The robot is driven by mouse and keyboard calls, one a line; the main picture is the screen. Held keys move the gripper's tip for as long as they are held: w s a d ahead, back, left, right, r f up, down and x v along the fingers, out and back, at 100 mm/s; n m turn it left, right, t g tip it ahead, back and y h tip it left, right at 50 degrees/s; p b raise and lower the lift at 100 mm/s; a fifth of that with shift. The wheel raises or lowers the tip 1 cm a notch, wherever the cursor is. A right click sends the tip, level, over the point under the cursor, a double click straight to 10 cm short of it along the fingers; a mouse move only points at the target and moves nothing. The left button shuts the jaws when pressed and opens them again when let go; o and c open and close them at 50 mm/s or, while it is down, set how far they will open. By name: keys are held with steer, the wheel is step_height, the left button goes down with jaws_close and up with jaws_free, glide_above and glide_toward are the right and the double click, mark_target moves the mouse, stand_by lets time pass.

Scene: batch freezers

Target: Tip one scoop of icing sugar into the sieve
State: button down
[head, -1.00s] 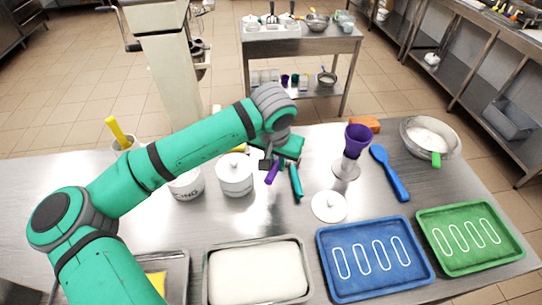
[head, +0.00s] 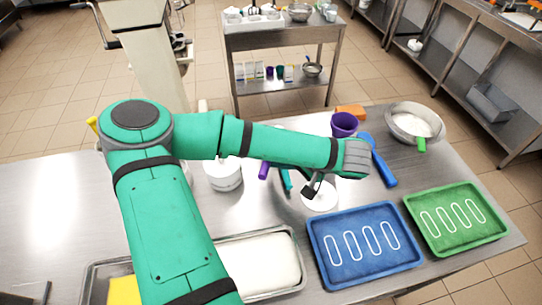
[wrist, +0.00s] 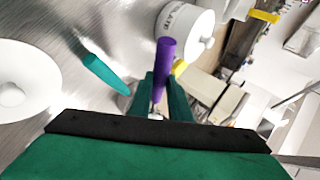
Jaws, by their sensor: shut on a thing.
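My gripper (head: 311,190) hangs over the front middle of the table, above a white round lid (head: 322,200). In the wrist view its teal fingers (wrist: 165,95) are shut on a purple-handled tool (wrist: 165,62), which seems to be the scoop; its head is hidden. A purple handle (head: 264,170) also shows left of the gripper in the head view. A metal bowl-shaped vessel (head: 441,122) holding white stuff, with a green handle (head: 421,144), stands at the back right and may be the sieve. The icing sugar tub is hidden or cannot be told apart.
A white lidded canister (head: 224,180) stands left of the gripper. A teal handle (head: 287,181), purple cup (head: 343,125), blue spoon (head: 380,165) and orange block (head: 350,111) are around it. Blue (head: 365,278) and green (head: 490,235) trays lie front right; a metal pan (head: 300,275) lies front centre.

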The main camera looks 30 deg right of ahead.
steer(key=shift+s+d+f+m+t+y, duration=0.15)
steer(key=shift+d+f+m+t+y, duration=0.1)
steer(key=shift+t+y, duration=0.45)
steer(key=shift+s+d+f+m+t+y, duration=0.2)
steer(key=shift+t+y, duration=0.3)
steer(key=shift+t, duration=0.4)
steer(key=shift+a+f+t+y, duration=0.1)
steer(key=shift+f+t+y, duration=0.3)
steer(key=shift+t+y, duration=0.25)
steer(key=shift+t, duration=0.25)
steer(key=shift+a+h, duration=0.15)
steer(key=shift+h, duration=0.1)
